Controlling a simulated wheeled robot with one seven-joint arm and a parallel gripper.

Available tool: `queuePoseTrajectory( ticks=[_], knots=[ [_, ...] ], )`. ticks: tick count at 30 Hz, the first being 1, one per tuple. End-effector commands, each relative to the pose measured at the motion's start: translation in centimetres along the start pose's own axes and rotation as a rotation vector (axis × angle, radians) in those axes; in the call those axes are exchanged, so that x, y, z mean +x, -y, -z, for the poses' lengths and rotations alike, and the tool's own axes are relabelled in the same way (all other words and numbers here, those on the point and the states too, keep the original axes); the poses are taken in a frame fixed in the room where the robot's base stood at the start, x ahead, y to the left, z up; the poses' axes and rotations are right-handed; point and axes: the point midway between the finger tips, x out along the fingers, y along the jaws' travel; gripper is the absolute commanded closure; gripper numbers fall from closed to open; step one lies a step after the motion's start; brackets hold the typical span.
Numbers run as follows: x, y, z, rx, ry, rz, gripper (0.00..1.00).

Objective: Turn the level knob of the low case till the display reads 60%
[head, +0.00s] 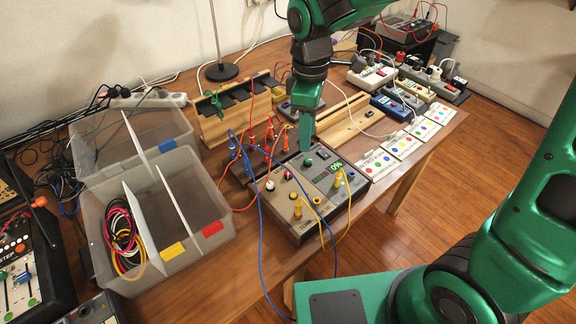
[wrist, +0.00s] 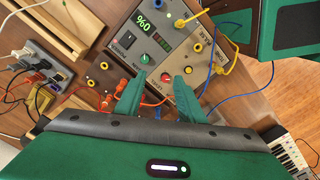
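The low case (head: 310,221) is a grey and dark box on the table. Its green display (head: 335,187) reads 0%, and it shows upside down in the wrist view (wrist: 144,23). A green knob (head: 307,162) is on its top panel, also in the wrist view (wrist: 144,58). The labels are too small to tell which knob is level. My gripper (head: 306,146) is above the case's far edge. In the wrist view my gripper (wrist: 160,82) is open and empty, its fingers apart.
Grey bins (head: 200,190) stand left, a wooden rail (head: 352,120) and cards (head: 402,145) right.

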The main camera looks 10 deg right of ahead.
Motion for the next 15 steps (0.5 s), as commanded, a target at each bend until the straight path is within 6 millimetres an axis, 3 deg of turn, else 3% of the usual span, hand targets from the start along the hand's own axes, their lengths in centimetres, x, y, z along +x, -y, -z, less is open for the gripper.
queuePoseTrajectory(
  ticks=[1,5,11,15],
  knots=[
    [0.4,0.7,1.6,-0.059,-0.002,0.006,0.65],
    [0.9,1.7,3.8,-0.148,-0.010,0.011,0.65],
    [2.7,1.9,4.2,-0.163,-0.010,0.013,0.65],
    [5.1,1.9,4.1,-0.161,-0.009,0.014,0.65]
  ],
)
